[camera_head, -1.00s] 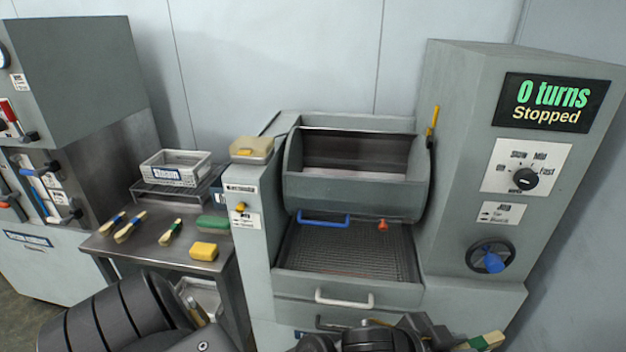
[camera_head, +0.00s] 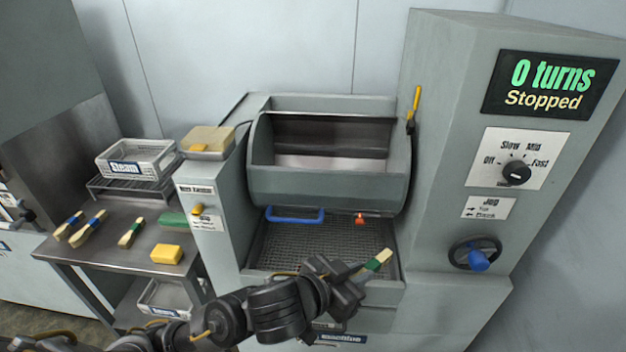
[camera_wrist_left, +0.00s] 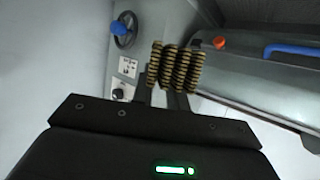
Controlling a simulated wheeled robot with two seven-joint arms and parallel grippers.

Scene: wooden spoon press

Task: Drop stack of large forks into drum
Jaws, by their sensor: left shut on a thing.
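My left gripper (camera_head: 362,272) is shut on a stack of pale wooden pieces with a green band (camera_head: 378,260), the stack of large forks. It holds the stack tilted, in front of the machine's lower mesh tray and below the drum. My right gripper is not in view.
A blue handle (camera_head: 294,215) and an orange knob (camera_head: 360,219) sit below the drum. The control column with a blue-knobbed handwheel (camera_head: 476,255) stands at right; its display (camera_head: 548,85) reads "0 turns Stopped". A side table (camera_head: 110,262) holds banded stacks, a yellow block (camera_head: 166,254) and a basket (camera_head: 137,160).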

